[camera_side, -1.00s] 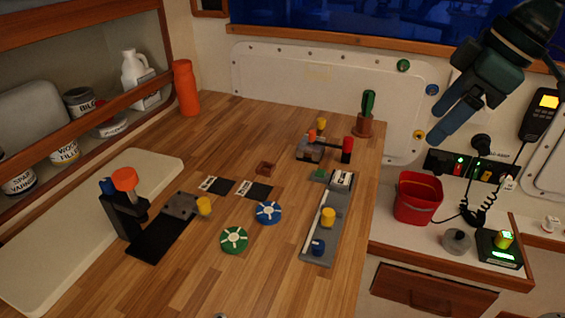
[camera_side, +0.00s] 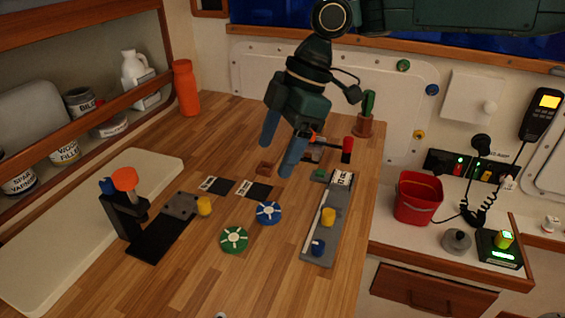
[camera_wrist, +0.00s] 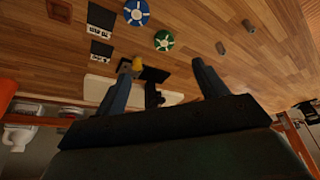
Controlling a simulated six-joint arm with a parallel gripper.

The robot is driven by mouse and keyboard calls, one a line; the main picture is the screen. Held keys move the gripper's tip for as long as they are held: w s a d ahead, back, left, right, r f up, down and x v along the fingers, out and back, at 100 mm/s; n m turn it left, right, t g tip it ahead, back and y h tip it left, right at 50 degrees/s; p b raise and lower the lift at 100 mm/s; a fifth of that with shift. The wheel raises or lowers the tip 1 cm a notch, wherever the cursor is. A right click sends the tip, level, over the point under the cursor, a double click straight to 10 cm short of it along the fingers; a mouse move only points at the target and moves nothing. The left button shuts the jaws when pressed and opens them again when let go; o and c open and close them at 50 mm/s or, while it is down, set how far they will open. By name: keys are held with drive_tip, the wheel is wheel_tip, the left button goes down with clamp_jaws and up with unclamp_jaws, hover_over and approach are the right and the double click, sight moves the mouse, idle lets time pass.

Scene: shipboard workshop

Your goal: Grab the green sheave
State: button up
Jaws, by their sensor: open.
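The green sheave (camera_side: 234,239) lies flat on the wooden bench top, a green disc with a pale spoked face. It also shows in the wrist view (camera_wrist: 163,40), near the top. A blue sheave (camera_side: 268,212) of the same form lies just behind it and to its right, and shows in the wrist view (camera_wrist: 137,12). My gripper (camera_side: 278,160) is open and empty, above the bench and behind both sheaves, its blue fingers spread and pointing down. In the wrist view the fingers (camera_wrist: 160,85) are apart with nothing between them.
A black stand with an orange knob (camera_side: 124,180) is at the left. A grey rail (camera_side: 325,225) with yellow and blue pieces runs along the right edge. Label cards (camera_side: 243,186) lie behind the sheaves. Bare wood is in front of the green sheave.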

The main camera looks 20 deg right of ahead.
drive_tip(key=a+f, duration=0.1)
drive_tip(key=a+f+n, duration=0.2)
drive_tip(key=a, duration=0.1)
drive_tip(key=shift+w+f+g, duration=0.25)
drive_tip(key=shift+w+g, duration=0.1)
drive_tip(key=shift+g, duration=0.05)
hover_over(233, 237)
drive_tip(key=d, duration=0.2)
drive_tip(key=shift+w+d+f, duration=0.1)
drive_tip(key=shift+w+f, duration=0.05)
drive_tip(key=shift+f, duration=1.85)
drive_tip(key=shift+w+d+f, duration=0.1)
drive_tip(key=shift+f, duration=1.9)
drive_tip(key=shift+a+f, duration=0.1)
drive_tip(key=shift+x, duration=2.45)
drive_tip(key=shift+s, duration=0.1)
drive_tip(key=c, duration=1.1)
